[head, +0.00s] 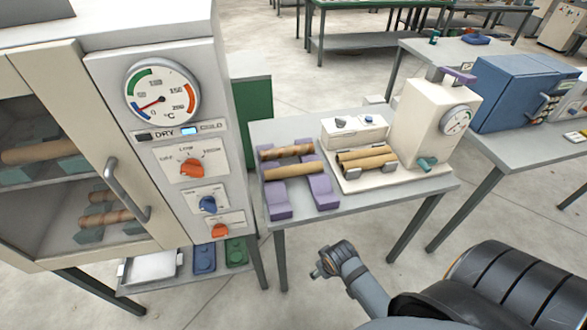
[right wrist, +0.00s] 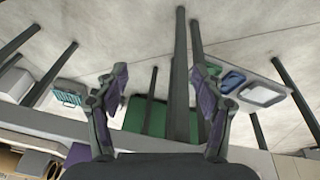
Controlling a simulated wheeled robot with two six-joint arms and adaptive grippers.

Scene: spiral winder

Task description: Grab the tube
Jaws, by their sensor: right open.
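Two brown cardboard tubes lie across a purple rack (head: 277,196) on the middle table: a back tube with darker spiral bands (head: 286,152) and a plain tan front tube (head: 294,172). More tan tubing (head: 366,158) lies in the cream winder (head: 424,112) beside the rack. My right gripper (head: 327,262) is in front of the table, below its top and apart from the tubes. In the right wrist view its fingers (right wrist: 159,78) are spread apart with nothing between them. My left gripper is not in view.
A drying oven (head: 168,75) with a handled glass door stands at left, with banded tubes inside. The grey table (head: 300,219) has a bare front strip. Blue and green trays (head: 204,258) sit on a low shelf. A blue machine (head: 515,92) stands at right.

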